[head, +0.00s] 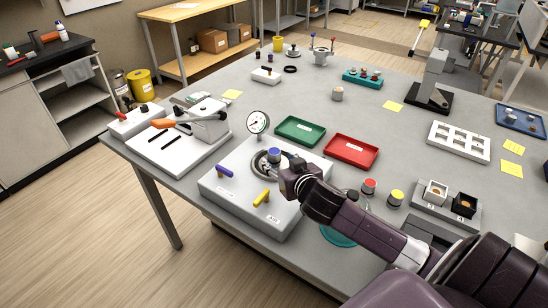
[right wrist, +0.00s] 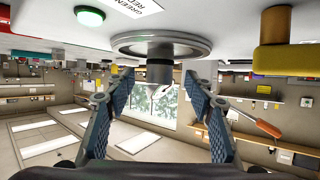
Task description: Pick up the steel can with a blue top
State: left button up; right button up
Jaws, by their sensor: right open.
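The steel can with a blue top (head: 274,155) stands upright in the round metal port (head: 258,164) of the white glove-port box (head: 232,203). My right gripper (head: 287,170) is open and close beside the can, on its right in the head view. In the right wrist view, which is upside down, a grey metal can (right wrist: 160,73) shows beyond and between the two spread fingers, below the port ring (right wrist: 162,44). Its blue colour does not show there. I cannot tell whether a finger touches it. My left gripper is not in view.
A blue handle (head: 225,171) and a yellow handle (head: 266,197) stand on the box. A pressure gauge (head: 258,122) rises behind the port. Green (head: 300,131) and red (head: 351,151) trays lie beyond. Red-topped (head: 368,187) and yellow-topped (head: 395,197) cans stand right of my arm.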

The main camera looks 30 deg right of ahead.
aim_at(277, 158)
jog(key=shift+w+d, duration=0.1)
jog(key=shift+w, duration=0.2)
jog(key=p+x, duration=0.1)
jog(key=x, duration=0.2)
jog(key=shift+w+d+f+p, duration=0.1)
jog(key=shift+w+p, duration=0.05)
jog(key=shift+p, duration=0.15)
jog(key=shift+w+d+f, duration=0.1)
jog(key=shift+w+f, duration=0.25)
jog(key=shift+w, duration=0.25)
jog(key=c, duration=1.2)
grip_shut()
jog(key=shift+r, duration=0.1)
